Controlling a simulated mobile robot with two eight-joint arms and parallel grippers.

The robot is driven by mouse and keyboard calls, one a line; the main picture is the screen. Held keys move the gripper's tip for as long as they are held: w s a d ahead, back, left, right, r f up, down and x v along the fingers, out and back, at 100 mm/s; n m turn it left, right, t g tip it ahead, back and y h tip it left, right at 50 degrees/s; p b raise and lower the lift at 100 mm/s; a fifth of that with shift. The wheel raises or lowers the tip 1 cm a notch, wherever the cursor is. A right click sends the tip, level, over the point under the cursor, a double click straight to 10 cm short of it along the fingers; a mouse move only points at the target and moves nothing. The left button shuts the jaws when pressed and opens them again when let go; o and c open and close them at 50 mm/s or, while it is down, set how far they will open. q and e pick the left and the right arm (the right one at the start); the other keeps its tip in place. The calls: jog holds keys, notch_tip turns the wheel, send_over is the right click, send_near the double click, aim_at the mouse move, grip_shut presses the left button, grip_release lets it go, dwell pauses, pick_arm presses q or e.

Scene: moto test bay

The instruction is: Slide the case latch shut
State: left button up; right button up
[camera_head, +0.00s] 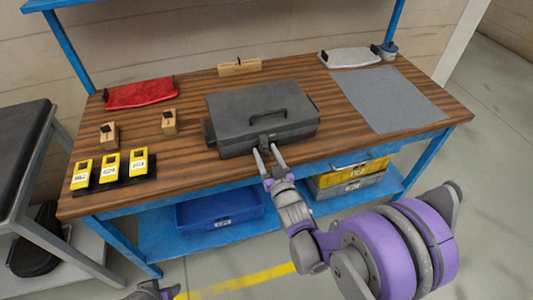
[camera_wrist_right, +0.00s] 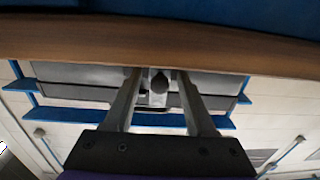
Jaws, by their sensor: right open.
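A dark grey case (camera_head: 225,108) with a black top handle lies closed on the wooden workbench. Its front faces me. My right gripper (camera_head: 265,151) is at the middle of that front edge, fingers apart and pointing at the case. In the right wrist view, the open fingers (camera_wrist_right: 158,76) stand either side of a small dark latch knob (camera_wrist_right: 159,81) on the case front (camera_wrist_right: 85,76). Contact between fingers and knob cannot be told. A part of my left arm or gripper (camera_head: 150,290) shows at the bottom edge, too cut off to read.
On the workbench (camera_head: 185,190) are yellow blocks (camera_head: 110,167) at the left, small wooden blocks (camera_head: 169,121), a red tray (camera_head: 140,93) and a grey mat (camera_head: 390,98). Bins (camera_head: 220,210) sit on the shelf below.

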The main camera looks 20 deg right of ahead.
grip_shut()
dwell(1.4)
